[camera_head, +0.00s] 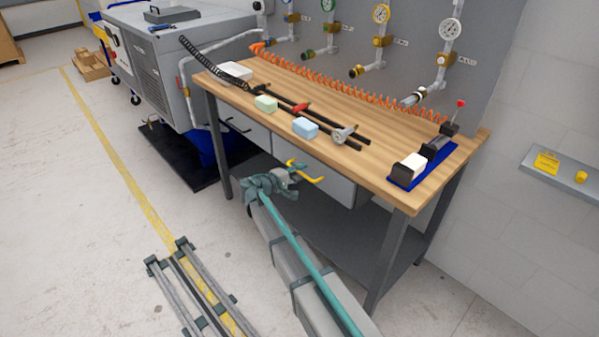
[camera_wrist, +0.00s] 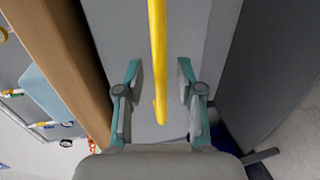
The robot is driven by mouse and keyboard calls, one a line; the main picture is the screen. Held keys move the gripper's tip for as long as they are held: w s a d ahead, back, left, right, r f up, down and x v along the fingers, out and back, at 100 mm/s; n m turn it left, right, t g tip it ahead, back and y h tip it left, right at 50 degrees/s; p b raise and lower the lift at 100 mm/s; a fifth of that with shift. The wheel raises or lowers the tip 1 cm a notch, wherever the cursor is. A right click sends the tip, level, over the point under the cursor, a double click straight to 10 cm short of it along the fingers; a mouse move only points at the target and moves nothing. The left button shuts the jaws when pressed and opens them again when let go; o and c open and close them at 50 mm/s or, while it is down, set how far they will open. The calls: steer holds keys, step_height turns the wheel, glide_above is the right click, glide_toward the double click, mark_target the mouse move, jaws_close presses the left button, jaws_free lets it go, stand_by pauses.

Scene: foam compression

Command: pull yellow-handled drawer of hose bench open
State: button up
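The hose bench (camera_head: 372,175) has a wooden top and grey legs. The drawer with the yellow handle (camera_head: 306,172) is a grey front (camera_head: 338,184) under the bench top, and it looks shut. My gripper (camera_head: 284,176) is in front of that drawer, close to the handle. In the wrist view, my gripper (camera_wrist: 158,85) is open, with one finger on each side of the yellow handle (camera_wrist: 158,60). Gaps show between the handle and both fingers. The grey drawer front (camera_wrist: 195,40) lies behind the handle.
Another grey drawer (camera_head: 243,128) is to the left under the top. Foam blocks (camera_head: 305,128), a blue-based press (camera_head: 420,168) and an orange coiled hose (camera_head: 350,90) lie on the bench. A lower shelf (camera_head: 330,228) is below. Open floor (camera_head: 80,230) lies left.

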steer(key=shift+w+d, duration=0.1)
steer(key=shift+c, duration=0.3)
jaws_close()
